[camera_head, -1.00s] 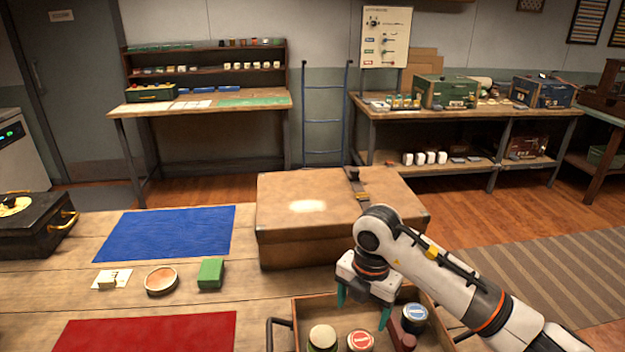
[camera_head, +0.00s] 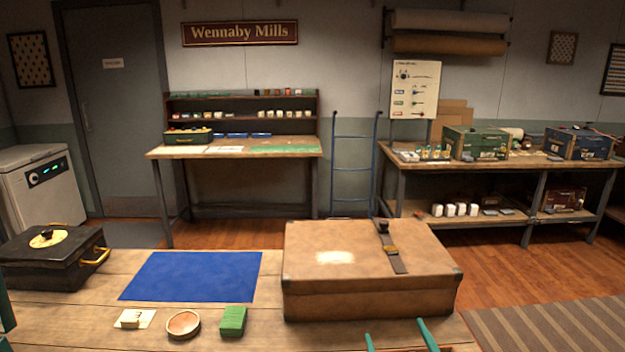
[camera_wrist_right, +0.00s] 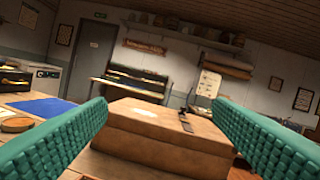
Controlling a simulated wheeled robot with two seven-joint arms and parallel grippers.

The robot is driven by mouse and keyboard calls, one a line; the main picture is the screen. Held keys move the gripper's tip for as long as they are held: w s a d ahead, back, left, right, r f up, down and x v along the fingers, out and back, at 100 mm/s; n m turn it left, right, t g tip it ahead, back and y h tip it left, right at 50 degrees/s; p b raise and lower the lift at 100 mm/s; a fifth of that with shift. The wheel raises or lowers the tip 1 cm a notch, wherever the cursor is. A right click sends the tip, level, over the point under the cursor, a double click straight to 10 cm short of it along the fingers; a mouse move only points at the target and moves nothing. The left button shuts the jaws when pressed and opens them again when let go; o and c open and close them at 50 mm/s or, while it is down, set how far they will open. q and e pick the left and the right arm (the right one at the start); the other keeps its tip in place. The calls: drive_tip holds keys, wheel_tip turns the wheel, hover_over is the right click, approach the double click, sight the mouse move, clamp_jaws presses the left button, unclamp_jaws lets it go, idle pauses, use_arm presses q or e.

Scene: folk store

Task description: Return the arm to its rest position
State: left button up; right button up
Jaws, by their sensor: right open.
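My right gripper (camera_head: 398,338) shows at the bottom edge of the head view as two teal fingertips with a wide gap. It is open and empty; the rest of that arm is out of frame. In the right wrist view the two ribbed teal fingers (camera_wrist_right: 152,135) stand well apart, with the brown suitcase (camera_wrist_right: 165,130) seen beyond and between them. A teal piece at the far left edge of the head view appears to be my left gripper (camera_head: 5,312); it is mostly cut off and its opening cannot be told.
The brown suitcase (camera_head: 350,290) lies on the wooden table (camera_head: 90,310). Left of it are a blue mat (camera_head: 192,276), a green block (camera_head: 233,321), a round dish (camera_head: 183,323), a small card (camera_head: 146,318) and a black case (camera_head: 50,262). Workbenches stand behind.

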drive_tip(key=s+d+f+m+g+h, duration=0.2)
drive_tip(key=s+d+f+g, duration=0.15)
drive_tip(key=f, duration=0.35)
drive_tip(key=s+d+f+m+g+h, duration=0.25)
drive_tip(key=s+f+g, duration=0.25)
drive_tip(key=f, duration=0.3)
drive_tip(key=s+f+n+g+y, duration=0.1)
drive_tip(key=s+f+g, duration=0.25)
drive_tip(key=s, duration=0.35)
drive_tip(key=s+f+n+g+y, duration=0.1)
drive_tip(key=s+f+g, duration=0.25)
drive_tip(key=s, duration=0.35)
drive_tip(key=s+f+g, duration=0.2)
drive_tip(key=s+f, duration=0.1)
drive_tip(key=f, duration=2.5)
drive_tip(key=s+d+f+g, duration=0.1)
drive_tip(key=s+d+f, duration=0.2)
drive_tip(key=s+f, duration=1.1)
drive_tip(key=shift+s+d+f, duration=0.15)
drive_tip(key=shift+s+d, duration=0.05)
drive_tip(key=shift+s, duration=0.75)
